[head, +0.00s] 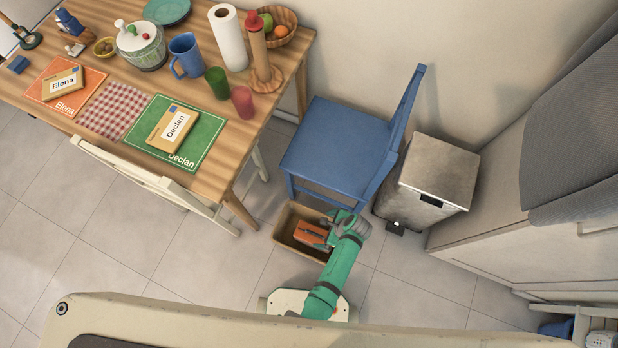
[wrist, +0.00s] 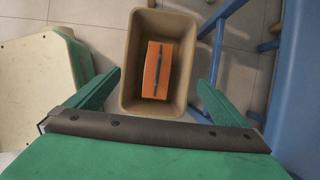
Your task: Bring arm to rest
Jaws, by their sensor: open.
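My green arm reaches out over the floor in the head view, and its gripper (wrist: 158,98) shows in the wrist view with two green fingers spread wide apart. The gripper is open and nothing is between the fingers. Below and beyond the fingers is a tan bin (wrist: 133,88) on the floor, with an orange box-like item (wrist: 157,70) with a dark stripe lying inside it. The bin (head: 279,238) and the orange item (head: 312,235) also show in the head view, beside my arm's end. The arm partly hides the bin's right side there.
A blue chair (head: 335,140) stands just behind the bin. A grey metal pedal bin (head: 440,172) is to its right. The wooden table (head: 215,178) with dishes and placemats is at the left, with a white folding chair (head: 150,180) before it. Tiled floor is open at lower left.

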